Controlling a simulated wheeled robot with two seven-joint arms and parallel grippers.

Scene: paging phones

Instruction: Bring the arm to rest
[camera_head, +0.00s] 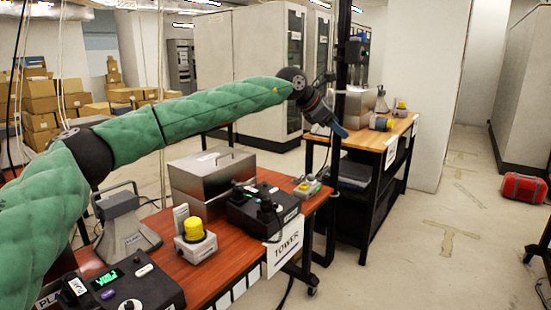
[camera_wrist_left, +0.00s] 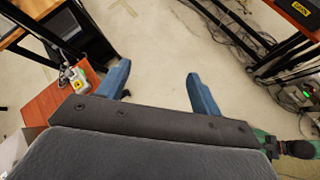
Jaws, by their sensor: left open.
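My left arm in its green padded sleeve (camera_head: 190,115) reaches across the head view from the left, raised above the near table. Its gripper (camera_head: 328,120) hangs at the arm's end, tilted down, in the air by the gap between the near and far tables. In the left wrist view the two blue fingers of the gripper (camera_wrist_left: 160,85) stand wide apart with only bare floor between them. The gripper is open and empty. My right gripper shows in neither view.
The near table (camera_head: 222,262) bears a metal box (camera_head: 212,178), a black console (camera_head: 262,208), a yellow-topped button box (camera_head: 195,240) and a grey handled device (camera_head: 125,222). A far table (camera_head: 372,137) stands behind. A red case (camera_head: 523,187) lies right; the floor between is clear.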

